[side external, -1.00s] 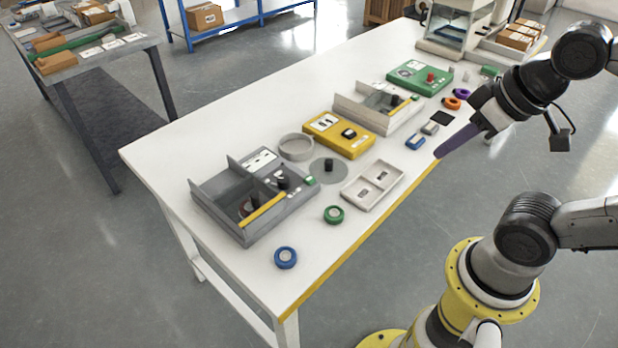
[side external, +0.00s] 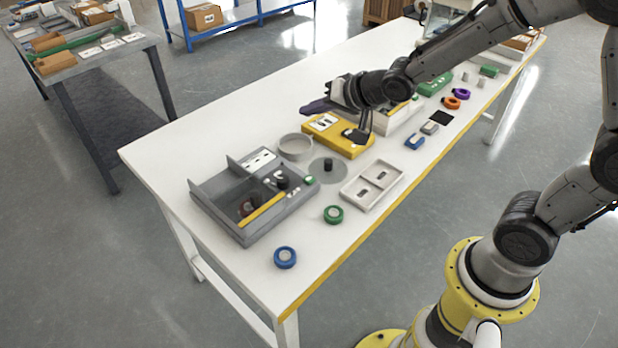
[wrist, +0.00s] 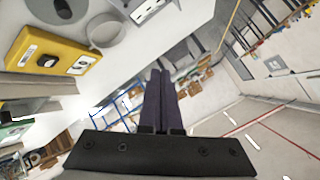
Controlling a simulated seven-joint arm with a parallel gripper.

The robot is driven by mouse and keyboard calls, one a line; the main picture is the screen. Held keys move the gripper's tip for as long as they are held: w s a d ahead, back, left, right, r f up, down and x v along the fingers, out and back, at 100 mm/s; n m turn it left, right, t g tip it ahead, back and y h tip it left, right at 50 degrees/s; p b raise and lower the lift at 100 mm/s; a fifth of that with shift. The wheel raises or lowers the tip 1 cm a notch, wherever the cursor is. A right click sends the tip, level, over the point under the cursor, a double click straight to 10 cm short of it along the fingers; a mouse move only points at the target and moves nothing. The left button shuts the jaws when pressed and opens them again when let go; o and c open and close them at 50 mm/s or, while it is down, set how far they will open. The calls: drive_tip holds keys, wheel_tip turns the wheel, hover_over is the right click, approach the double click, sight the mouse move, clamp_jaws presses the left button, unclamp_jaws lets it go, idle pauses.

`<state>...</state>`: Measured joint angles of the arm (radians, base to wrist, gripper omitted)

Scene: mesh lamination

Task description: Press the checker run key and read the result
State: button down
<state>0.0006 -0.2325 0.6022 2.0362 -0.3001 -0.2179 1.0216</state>
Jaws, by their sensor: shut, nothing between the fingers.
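My gripper (side external: 312,107) is shut and empty, with dark purple fingers. It is raised in the air, above and behind the yellow box in the side view. In the wrist view its fingers (wrist: 160,85) point toward the far room, away from the tabletop. The yellow box (side external: 333,139) has a white label and a dark part on top; it also shows in the wrist view (wrist: 62,48). A grey open unit (side external: 232,213) at the near left has a small green key (side external: 309,181). A green box (side external: 432,87) is partly hidden by my arm. I cannot tell which is the checker; no result is readable.
A round grey dish (side external: 295,147) and a pale two-pocket tray (side external: 355,193) stand near the yellow box. A green ring (side external: 334,214) and a blue ring (side external: 286,257) lie near the front edge. The table's (side external: 210,125) back left is clear.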

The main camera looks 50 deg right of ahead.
drive_tip(key=g, duration=0.2)
hover_over(304, 177)
drive_tip(key=s, duration=0.2)
wheel_tip(304, 177, down, 8)
drive_tip(key=shift+s+d+r, duration=0.2)
drive_tip(key=shift+d+r, duration=0.05)
drive_tip(key=shift+f, duration=4.4)
drive_tip(key=shift+f, duration=0.4)
drive_tip(key=shift+f, duration=0.5)
drive_tip(key=shift+r, duration=0.9)
